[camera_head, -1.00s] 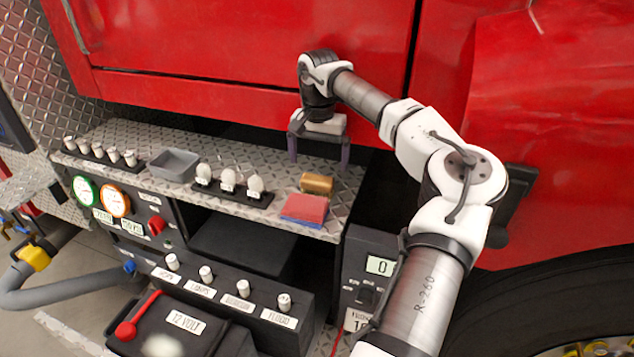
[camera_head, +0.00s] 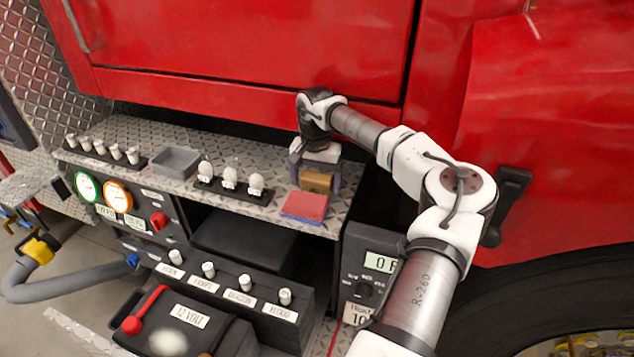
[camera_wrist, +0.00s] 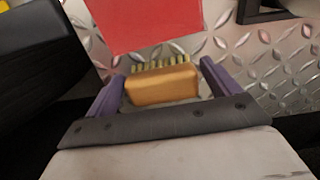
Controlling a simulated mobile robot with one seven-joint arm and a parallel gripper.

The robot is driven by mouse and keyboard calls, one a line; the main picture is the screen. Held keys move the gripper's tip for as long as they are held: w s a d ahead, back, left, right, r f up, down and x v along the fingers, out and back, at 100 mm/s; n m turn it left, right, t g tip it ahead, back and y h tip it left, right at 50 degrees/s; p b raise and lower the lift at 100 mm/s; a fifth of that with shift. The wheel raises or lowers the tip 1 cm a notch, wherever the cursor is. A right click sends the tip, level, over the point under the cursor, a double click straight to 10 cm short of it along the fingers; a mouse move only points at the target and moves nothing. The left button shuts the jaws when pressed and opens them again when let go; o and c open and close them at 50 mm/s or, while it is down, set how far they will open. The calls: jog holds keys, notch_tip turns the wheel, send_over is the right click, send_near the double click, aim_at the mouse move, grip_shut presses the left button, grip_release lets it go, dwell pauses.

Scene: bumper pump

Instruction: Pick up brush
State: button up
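The brush (camera_head: 316,182) has a wooden tan-brown body and lies on the diamond-plate shelf near its right end. In the wrist view the brush (camera_wrist: 162,84) shows pale bristles along its far side. My gripper (camera_head: 315,184) is lowered over the brush from above. In the wrist view my gripper (camera_wrist: 162,80) is open, with one purple finger on each side of the brush. Small gaps show between the fingers and the brush ends.
A red and blue pad (camera_head: 305,206) lies just in front of the brush. A black holder with white bulbs (camera_head: 229,178) and a grey tray (camera_head: 175,161) stand to the left. The red truck panel (camera_head: 250,50) rises behind the shelf (camera_head: 345,200).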

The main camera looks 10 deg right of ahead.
aim_at(315, 179)
jog(key=c, duration=0.7)
jog(key=shift+c, duration=0.3)
jog(key=shift+r, duration=0.2)
jog(key=shift+r, duration=0.2)
notch_tip(315, 179, up, 6)
jog(key=b, duration=0.2)
jog(key=shift+s+r+b, duration=0.1)
jog(key=shift+s+b, duration=0.05)
jog(key=shift+b, duration=0.2)
jog(key=s+a+b, duration=0.5)
jog(key=s+a, duration=0.5)
jog(key=s, duration=0.4)
jog(key=shift+s, duration=0.35)
